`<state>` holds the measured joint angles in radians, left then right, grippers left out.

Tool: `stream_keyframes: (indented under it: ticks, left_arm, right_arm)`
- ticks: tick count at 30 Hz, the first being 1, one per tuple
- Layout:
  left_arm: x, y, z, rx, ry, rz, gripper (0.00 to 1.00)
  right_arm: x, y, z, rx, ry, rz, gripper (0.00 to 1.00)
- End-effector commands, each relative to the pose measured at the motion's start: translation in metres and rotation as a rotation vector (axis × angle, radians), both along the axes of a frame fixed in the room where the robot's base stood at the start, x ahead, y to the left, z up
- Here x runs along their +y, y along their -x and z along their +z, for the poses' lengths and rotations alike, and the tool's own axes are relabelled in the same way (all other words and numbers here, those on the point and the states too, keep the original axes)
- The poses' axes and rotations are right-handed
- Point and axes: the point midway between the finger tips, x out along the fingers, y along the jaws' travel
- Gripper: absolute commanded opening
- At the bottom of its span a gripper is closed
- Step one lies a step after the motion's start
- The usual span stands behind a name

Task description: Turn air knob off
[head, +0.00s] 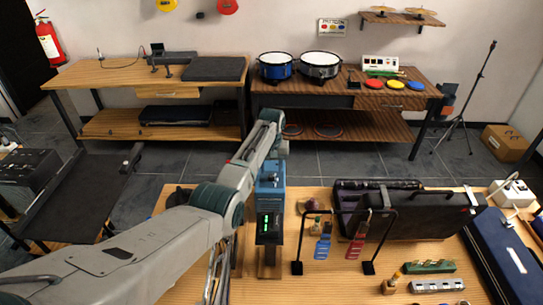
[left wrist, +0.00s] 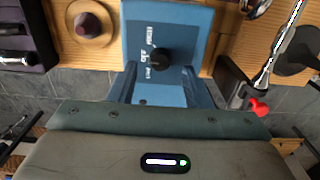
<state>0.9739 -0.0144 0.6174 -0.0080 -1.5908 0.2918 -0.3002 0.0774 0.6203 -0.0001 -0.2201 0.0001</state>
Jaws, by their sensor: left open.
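A blue instrument box (head: 270,190) stands upright on the near wooden table in the head view, with a small lit green display on its front. In the left wrist view, its blue panel (left wrist: 190,30) carries a round black knob (left wrist: 160,60). White HIGH, OFF and LOW labels sit beside it; I cannot tell where the knob points. My left gripper (left wrist: 162,88) is open, its two blue-grey fingers apart on either side of the panel below the knob. In the head view the left arm reaches over the box and the fingertips are hard to make out. My right gripper is not in view.
A black stand with hanging tags (head: 343,212) stands close to the right of the box. Dark cases (head: 400,212) and a blue case (head: 500,250) fill the table's right side. Floor shows past the table edge.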

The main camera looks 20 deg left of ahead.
Motion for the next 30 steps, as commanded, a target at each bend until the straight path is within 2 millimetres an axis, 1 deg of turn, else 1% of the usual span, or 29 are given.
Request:
stream_keyframes:
  ticks: [1, 6, 12, 15, 18, 30]
  left_arm:
    - [0.0, -0.001, 0.009, -0.005, 0.0, 0.0, 0.45]
    - [0.0, -0.001, 0.044, -0.005, 0.0, 0.0, 0.45]
    - [0.0, -0.001, 0.072, -0.003, 0.0, 0.0, 0.45]
    - [0.0, 0.0, 0.079, -0.002, -0.001, -0.001, 0.45]
    - [0.0, 0.0, 0.081, -0.001, 0.0, -0.001, 0.45]
    - [0.0, 0.0, 0.081, 0.0, 0.0, 0.0, 0.45]
  right_arm:
    - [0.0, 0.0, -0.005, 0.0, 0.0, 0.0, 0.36]
    - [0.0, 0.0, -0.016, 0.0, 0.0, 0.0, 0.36]
    - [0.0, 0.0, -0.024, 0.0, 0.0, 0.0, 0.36]
    - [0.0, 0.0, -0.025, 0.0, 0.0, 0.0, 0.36]
    - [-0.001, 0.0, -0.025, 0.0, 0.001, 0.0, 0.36]
    - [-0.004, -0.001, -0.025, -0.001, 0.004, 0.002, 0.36]
